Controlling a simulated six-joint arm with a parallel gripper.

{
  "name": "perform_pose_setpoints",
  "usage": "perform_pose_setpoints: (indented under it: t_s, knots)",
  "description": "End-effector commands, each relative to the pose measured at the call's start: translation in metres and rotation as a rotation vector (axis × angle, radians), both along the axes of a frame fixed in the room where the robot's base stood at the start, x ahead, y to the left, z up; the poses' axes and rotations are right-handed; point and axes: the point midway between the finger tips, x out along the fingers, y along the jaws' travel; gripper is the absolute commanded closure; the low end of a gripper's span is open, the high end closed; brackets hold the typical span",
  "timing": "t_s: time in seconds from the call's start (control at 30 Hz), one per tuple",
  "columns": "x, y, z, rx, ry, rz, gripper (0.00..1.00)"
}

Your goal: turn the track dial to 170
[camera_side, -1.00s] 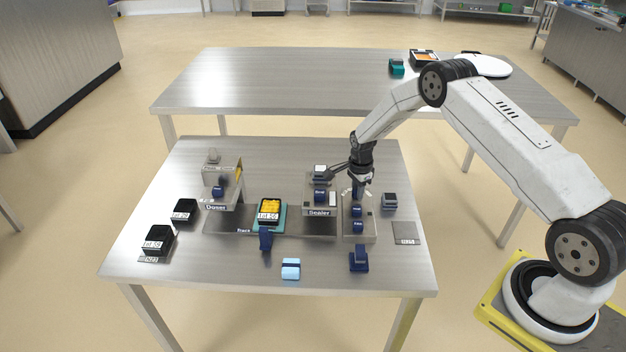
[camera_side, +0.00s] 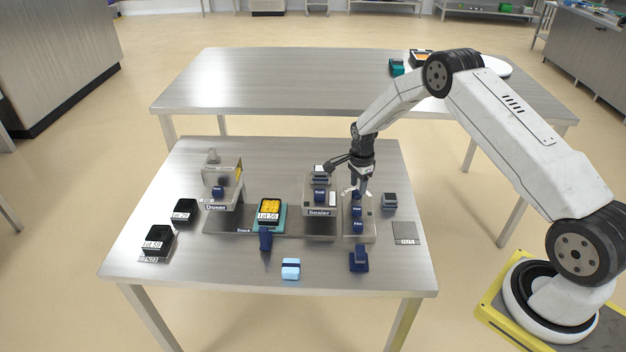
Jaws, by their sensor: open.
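The track (camera_side: 293,226) is a dark flat bar running between the doser (camera_side: 222,190) and the sealer (camera_side: 319,210), with its "Track" label at the left. A teal carriage on it bears a black tray of yellow filling (camera_side: 270,211) marked Lot 56. A grey control panel (camera_side: 366,236) right of the sealer has dark blue knobs, one at its middle (camera_side: 357,211) and one lower (camera_side: 357,226). I cannot read which is the track dial, or any dial's setting. My gripper (camera_side: 356,193) points down over the panel's far end, open and empty, and partly hides it.
A dark blue handle (camera_side: 265,239) stands in front of the carriage. Black trays (camera_side: 158,237) and (camera_side: 185,209) sit at the left. A light blue block (camera_side: 291,268) and a dark blue block (camera_side: 359,259) lie near the front edge. A grey plate (camera_side: 406,233) is at the right.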

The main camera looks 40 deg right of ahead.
Motion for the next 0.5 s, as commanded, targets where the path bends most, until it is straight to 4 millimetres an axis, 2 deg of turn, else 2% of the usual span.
perform_pose_setpoints:
  t_s: [0.5]
  knots:
    - [0.0,0.0,0.037,0.0,-0.001,0.0,0.5]
